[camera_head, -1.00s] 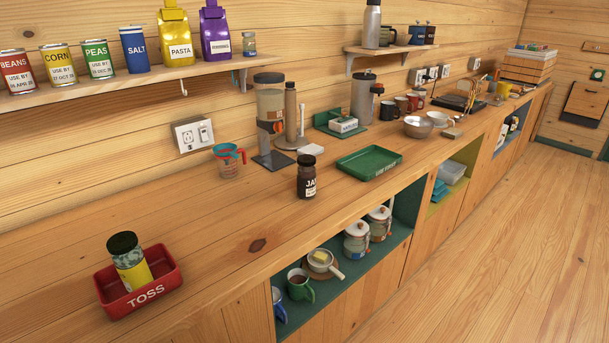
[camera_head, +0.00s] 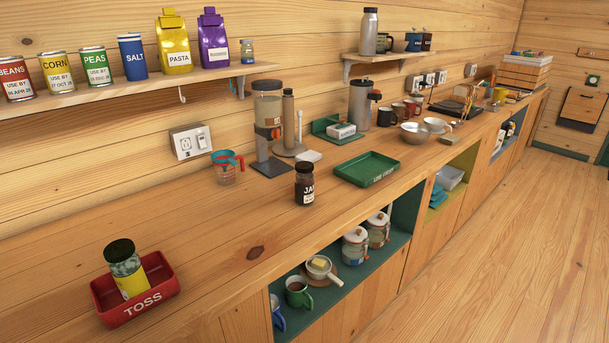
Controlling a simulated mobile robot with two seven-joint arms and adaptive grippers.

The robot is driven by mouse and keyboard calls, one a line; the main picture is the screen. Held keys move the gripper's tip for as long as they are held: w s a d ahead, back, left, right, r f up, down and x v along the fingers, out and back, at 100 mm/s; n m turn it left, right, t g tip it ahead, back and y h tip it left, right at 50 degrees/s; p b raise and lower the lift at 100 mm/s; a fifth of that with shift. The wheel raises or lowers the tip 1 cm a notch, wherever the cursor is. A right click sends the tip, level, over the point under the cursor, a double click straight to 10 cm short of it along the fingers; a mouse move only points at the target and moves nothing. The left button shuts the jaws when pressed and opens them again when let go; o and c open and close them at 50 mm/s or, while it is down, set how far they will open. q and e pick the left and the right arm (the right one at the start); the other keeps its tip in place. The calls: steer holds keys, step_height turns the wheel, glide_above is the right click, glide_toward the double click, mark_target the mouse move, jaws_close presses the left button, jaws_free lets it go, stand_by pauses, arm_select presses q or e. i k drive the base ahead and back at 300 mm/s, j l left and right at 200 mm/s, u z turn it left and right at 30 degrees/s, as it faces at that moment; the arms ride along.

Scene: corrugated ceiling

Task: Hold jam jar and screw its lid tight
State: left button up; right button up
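The jam jar (camera_head: 305,187) stands upright on the wooden counter, near its front edge and left of the green tray. It is dark with a white label reading "JA", and the rest of the label is turned out of sight. Its black lid (camera_head: 305,166) sits on top; I cannot tell how tight it is. Neither of my grippers is in view, and nothing touches the jar.
A red "TOSS" tray (camera_head: 137,302) holds a dark-lidded jar (camera_head: 127,268). Open shelves lie below.

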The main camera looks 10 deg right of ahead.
mark_target(303, 183)
steer(key=u, duration=0.3)
steer(key=l+u, duration=0.75)
steer(key=u, duration=0.2)
steer(key=k+l+u, duration=0.1)
steer(key=l, duration=0.2)
steer(key=l+u, duration=0.15)
steer(key=l, duration=0.15)
steer(key=k+l+u, duration=0.1)
steer(key=l, duration=0.2)
steer(key=k+l, duration=0.15)
steer(key=l, duration=0.15)
steer(key=k+l, duration=0.1)
steer(key=l, duration=0.2)
steer(key=k+l, duration=0.15)
steer(key=l, duration=0.15)
steer(key=u, duration=0.05)
